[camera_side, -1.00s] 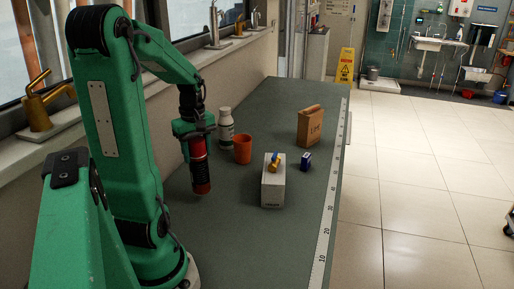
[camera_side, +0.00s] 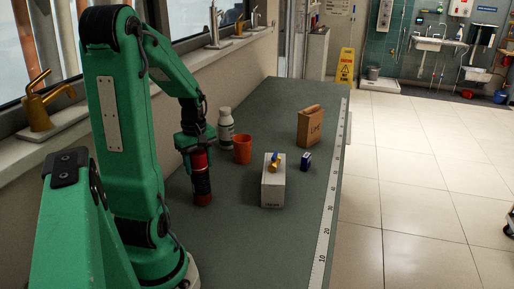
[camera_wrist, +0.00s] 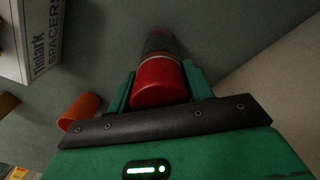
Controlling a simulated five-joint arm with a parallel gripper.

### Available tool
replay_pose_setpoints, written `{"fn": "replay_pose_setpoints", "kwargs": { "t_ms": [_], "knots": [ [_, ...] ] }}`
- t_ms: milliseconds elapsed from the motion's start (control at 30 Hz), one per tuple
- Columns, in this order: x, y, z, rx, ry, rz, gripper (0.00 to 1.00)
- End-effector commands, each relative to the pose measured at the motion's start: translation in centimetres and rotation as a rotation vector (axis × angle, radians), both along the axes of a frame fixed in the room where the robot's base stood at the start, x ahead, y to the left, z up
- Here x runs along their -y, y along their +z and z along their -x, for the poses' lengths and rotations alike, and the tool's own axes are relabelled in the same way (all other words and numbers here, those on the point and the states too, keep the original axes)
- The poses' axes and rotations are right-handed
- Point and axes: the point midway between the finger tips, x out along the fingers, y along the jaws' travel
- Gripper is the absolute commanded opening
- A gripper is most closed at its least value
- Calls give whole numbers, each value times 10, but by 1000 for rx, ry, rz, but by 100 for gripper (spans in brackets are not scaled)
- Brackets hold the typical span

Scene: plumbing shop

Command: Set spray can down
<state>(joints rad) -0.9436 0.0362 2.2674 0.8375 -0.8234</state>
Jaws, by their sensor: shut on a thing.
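A red and dark spray can (camera_side: 202,186) is upright in my gripper (camera_side: 196,152), its lower end at or very close to the grey-green bench top (camera_side: 255,240). I cannot tell whether the can's base touches the bench. In the wrist view the can's red end (camera_wrist: 160,84) sits between the two green fingers of my gripper (camera_wrist: 160,90), which are shut on it. The can's far end is dark and points away from the wrist.
An orange cup (camera_side: 243,150) and a white bottle (camera_side: 225,129) stand behind the can. A white box (camera_side: 273,186) with a yellow and blue item (camera_side: 275,161) on top is to the right. The front bench is clear.

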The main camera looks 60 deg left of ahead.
Motion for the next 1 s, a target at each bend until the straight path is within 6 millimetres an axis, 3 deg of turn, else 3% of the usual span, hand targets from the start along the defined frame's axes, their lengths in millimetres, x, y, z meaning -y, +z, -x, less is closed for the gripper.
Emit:
{"fn": "replay_pose_setpoints", "kwargs": {
  "t_ms": [67, 100, 200, 667, 1000],
  "knots": [
    [0, -2, 0, -1, 0, 0, 5],
    [0, -3, 0, -1, 0, 1, 53],
    [0, -2, 0, -1, 0, 1, 72],
    [0, 3, 0, 1, 0, -1, 72],
    [-1, 40, 0, 3, 0, -3, 72]
  ]
}}
